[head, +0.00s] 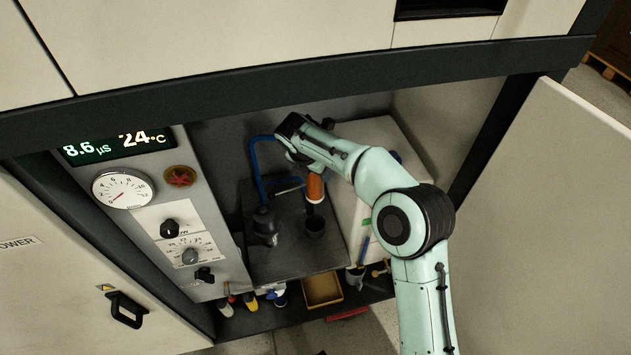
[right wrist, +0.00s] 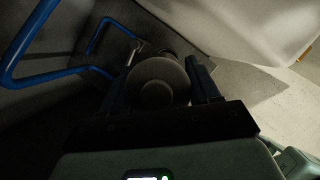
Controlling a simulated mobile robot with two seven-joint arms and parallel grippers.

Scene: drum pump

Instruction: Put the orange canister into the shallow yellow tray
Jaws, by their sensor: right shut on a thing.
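The orange canister (head: 315,188) hangs below my right gripper (head: 310,165) in the head view, inside the open cabinet bay. My right gripper is shut on it near its top. In the right wrist view a round dark top (right wrist: 156,84), seemingly the canister's, sits between the two fingers of my right gripper (right wrist: 163,88). The canister's upper part is hidden by the gripper in the head view. Whether its bottom is clear of the dark cup below it I cannot tell. The shallow yellow tray (head: 338,299) lies low at the front of the bay and looks empty. My left gripper is out of view.
A dark cup (head: 314,227) and a dark pump-like body (head: 266,222) stand on the grey shelf (head: 290,263). A blue pipe (head: 256,165) runs behind them. Several bottles (head: 250,302) stand left of the tray. A pale box (head: 352,212) stands right; an open door (head: 550,200) flanks the bay.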

